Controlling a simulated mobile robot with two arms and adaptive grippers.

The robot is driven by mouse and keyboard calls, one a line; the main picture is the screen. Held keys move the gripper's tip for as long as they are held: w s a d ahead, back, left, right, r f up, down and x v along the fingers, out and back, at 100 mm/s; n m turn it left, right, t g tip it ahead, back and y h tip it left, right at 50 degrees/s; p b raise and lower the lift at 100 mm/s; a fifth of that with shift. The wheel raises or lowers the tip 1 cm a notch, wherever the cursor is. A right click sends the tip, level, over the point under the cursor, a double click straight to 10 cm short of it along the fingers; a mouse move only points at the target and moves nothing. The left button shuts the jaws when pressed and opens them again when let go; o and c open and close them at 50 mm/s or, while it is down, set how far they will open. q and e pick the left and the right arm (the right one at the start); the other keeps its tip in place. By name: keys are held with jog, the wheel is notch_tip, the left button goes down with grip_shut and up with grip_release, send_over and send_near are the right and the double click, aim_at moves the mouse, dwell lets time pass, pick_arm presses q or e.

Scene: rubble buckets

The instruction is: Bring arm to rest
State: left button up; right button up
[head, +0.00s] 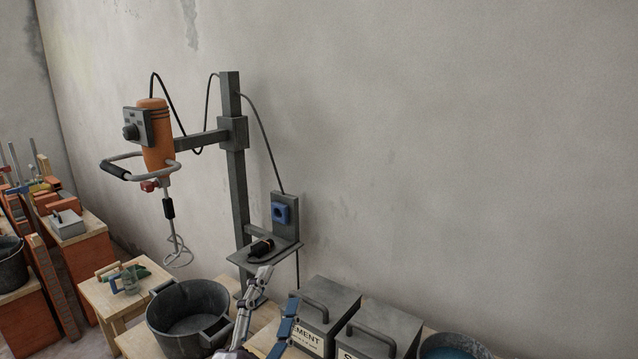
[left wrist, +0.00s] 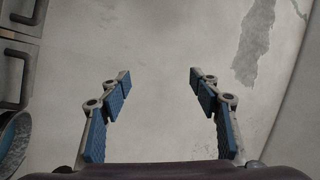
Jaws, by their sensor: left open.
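My left gripper (head: 279,286) comes up from the bottom of the head view, between the black bucket and the cement box. Its two blue-padded fingers stand apart with nothing between them; they also show wide apart and empty in the left wrist view (left wrist: 159,76), against a bare, pale surface. In the head view the fingertips appear just below a small stand shelf (head: 277,253) that bears a black plug-like thing (head: 261,248). I cannot tell how far apart they are in depth. My right gripper is in neither view.
An orange mixer (head: 155,150) hangs from a grey stand (head: 234,170) above the black bucket (head: 190,309). Lidded boxes, one marked cement (head: 325,304), and a basin of blue (head: 452,350) line the wall. Left stand a small table (head: 105,290) and brick stacks. The upper right wall is bare.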

pick_arm(q)
jog(key=s+a+f+n+g+y, duration=0.35)
jog(key=a+f+n, duration=0.2)
jog(key=f, duration=0.55)
jog(key=s+a+f+n+g+y, duration=0.35)
jog(key=a+f+g, duration=0.2)
jog(key=f, duration=0.55)
jog(key=s+a+f+n+g+h, duration=0.1)
jog(key=s+f+n+g, duration=0.4)
jog(key=s, duration=0.6)
jog(key=s+a+f+g+h, duration=0.1)
jog(key=s+a+f+g, duration=0.15)
jog(key=s+f, duration=0.65)
notch_tip(320, 180, down, 24)
jog(key=s+d+g, duration=0.1)
jog(key=s+g, duration=0.1)
jog(key=s+a+f+g, duration=0.1)
jog(key=s+a+f, duration=0.2)
jog(key=s+f, duration=1.4)
jog(key=shift+s+m+y, duration=0.3)
jog(key=shift+s, duration=0.15)
